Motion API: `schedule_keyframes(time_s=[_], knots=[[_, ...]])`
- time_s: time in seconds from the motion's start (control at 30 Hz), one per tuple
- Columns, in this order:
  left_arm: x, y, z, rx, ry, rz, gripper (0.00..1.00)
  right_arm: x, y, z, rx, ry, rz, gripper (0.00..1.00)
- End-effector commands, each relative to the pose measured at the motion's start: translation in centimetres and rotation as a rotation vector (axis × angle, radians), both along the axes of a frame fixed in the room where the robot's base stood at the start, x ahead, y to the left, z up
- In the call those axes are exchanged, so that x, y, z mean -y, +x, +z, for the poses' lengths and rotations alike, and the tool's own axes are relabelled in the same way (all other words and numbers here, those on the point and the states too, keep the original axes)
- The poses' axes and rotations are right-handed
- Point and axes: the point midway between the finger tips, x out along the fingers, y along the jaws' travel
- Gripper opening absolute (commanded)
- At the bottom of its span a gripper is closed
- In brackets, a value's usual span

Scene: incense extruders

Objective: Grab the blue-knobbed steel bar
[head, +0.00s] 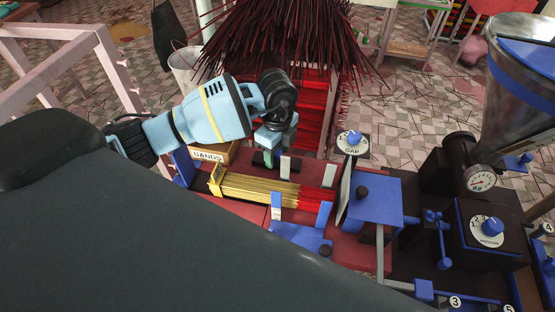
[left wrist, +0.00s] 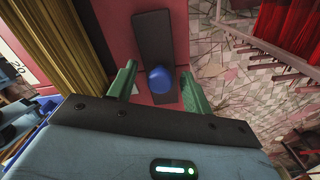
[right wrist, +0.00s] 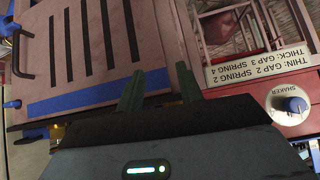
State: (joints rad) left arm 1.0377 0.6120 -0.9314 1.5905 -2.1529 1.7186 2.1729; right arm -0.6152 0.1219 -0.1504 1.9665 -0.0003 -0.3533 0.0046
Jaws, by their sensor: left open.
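In the left wrist view, a dark grey flat bar (left wrist: 152,38) lies across a red surface, with a round blue knob (left wrist: 158,79) on it. My left gripper (left wrist: 158,70) is open, with one green finger on each side of the knob. I cannot tell whether the fingers touch it. In the head view my left gripper (head: 271,156) points down behind the bundle of sticks, and the knob cannot be made out there. My right gripper (right wrist: 159,70) is open and empty in the right wrist view, away from the bar.
Yellow and red sticks (head: 262,190) lie in a trough beside the left gripper. A "HANDS" box (head: 214,153) stands to its left. Dark red incense (head: 275,40) rises behind. A blue block (head: 375,198), "GAP" dial (head: 353,143) and steel hopper (head: 520,85) crowd the right.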

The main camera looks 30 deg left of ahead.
Motion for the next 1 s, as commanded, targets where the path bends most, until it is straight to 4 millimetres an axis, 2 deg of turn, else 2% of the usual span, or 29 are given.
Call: schedule_keyframes(time_s=[0.23, 0.27, 0.63, 1.0], knots=[[-0.02, 0.02, -0.15, 0.001, 0.001, 0.0, 0.5, -0.02, 0.04, 0.06, 0.001, 0.0, 0.0, 0.36], [-0.02, 0.02, -0.15, 0.001, 0.0, 0.0, 0.47, -0.02, 0.04, 0.06, 0.001, 0.0, 0.0, 0.36], [-0.02, 0.03, -0.11, 0.002, 0.0, 0.0, 0.0, -0.02, 0.06, 0.08, 0.002, 0.0, 0.0, 0.36], [-0.01, 0.12, 0.09, 0.005, -0.001, 0.0, 0.0, 0.0, 0.09, 0.09, 0.003, 0.001, 0.0, 0.36]])
